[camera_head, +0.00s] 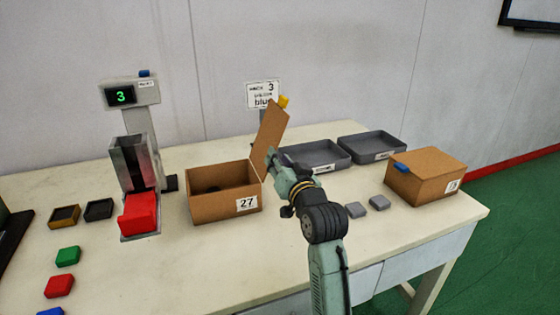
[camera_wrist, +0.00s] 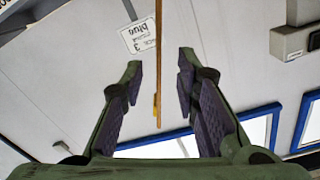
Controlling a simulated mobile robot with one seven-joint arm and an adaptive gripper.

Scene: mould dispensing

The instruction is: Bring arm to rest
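My gripper (camera_head: 273,158) is at the raised lid (camera_head: 268,130) of the cardboard box labelled 27 (camera_head: 225,205). In the wrist view my gripper (camera_wrist: 160,70) has its fingers apart. The lid (camera_wrist: 159,35) shows edge-on between them, with a gap to each finger, so it is not gripped. The lid stands up and tilts right, with a yellow tab (camera_head: 283,101) at its top. The box is open, and dark contents that I cannot make out lie inside. My arm reaches in from the front of the table.
A dispenser (camera_head: 134,165) with a display reading 3 and a red block (camera_head: 139,213) stands left. Grey trays (camera_head: 316,154) lie behind my gripper. Coloured blocks (camera_head: 68,256) lie at front left. The front middle is clear.

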